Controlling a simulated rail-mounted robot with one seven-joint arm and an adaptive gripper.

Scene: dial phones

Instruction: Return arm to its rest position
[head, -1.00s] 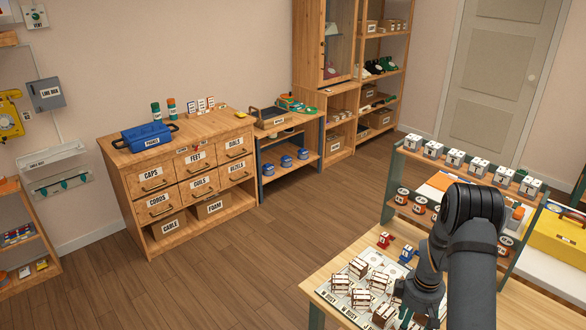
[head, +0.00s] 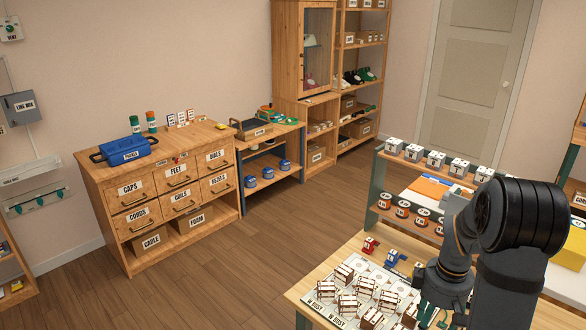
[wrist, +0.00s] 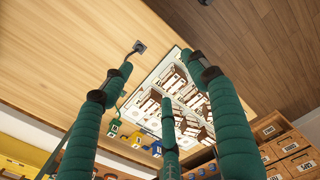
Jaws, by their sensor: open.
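My arm (head: 515,235) reaches in from the right in the head view, bent over the wooden workbench (head: 300,290). My gripper (head: 440,298) hangs low at the bench's right part, partly cut off by the frame and overlapped by the arm. In the wrist view my gripper (wrist: 163,80) shows three teal-green fingers spread apart, with nothing held between them. Beyond the fingers lies a pale board (wrist: 182,62) carrying several white and brown blocks. Whether the fingers touch anything on the bench cannot be told.
Small red (head: 370,246) and blue (head: 392,258) pieces sit beside the board. A yellow case (head: 567,238) is at right. Open floor (head: 270,250) lies between the bench and the drawer cabinet (head: 160,200).

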